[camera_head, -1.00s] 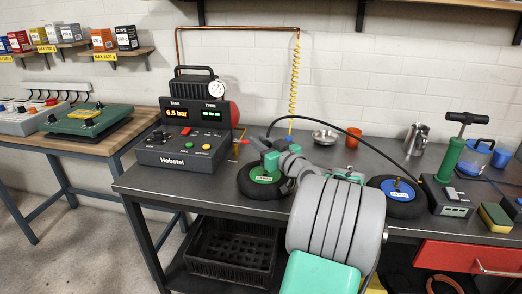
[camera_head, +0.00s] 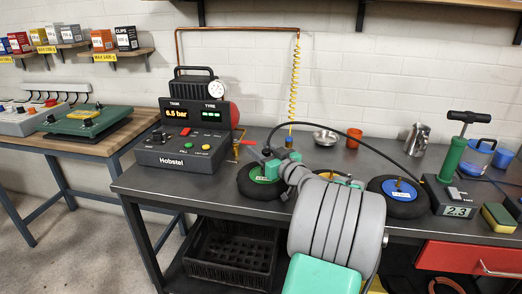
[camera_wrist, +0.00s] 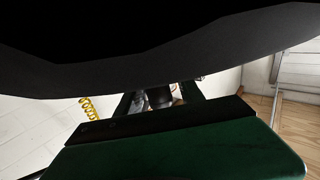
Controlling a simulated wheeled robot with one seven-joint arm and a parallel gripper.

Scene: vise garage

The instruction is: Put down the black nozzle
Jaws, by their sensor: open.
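My gripper (camera_head: 268,161) is open at the left black wheel with a green hub (camera_head: 262,183), on the workbench. The black hose (camera_head: 345,132) arcs from the hand pump (camera_head: 452,165) over to this wheel and ends close to my gripper's fingers. The black nozzle at its end is small and partly hidden by my gripper; I cannot tell whether it touches the wheel's valve or the fingers. The pump's display reads 2.3. In the wrist view a dark shape and a green finger block most of the scene.
A wheel with a yellow hub (camera_head: 325,174) is partly behind my arm, and one with a blue hub (camera_head: 399,190) is to its right. The compressor (camera_head: 187,140) stands left. A bowl (camera_head: 325,137), an orange cup (camera_head: 354,138) and a jug (camera_head: 417,139) stand at the back.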

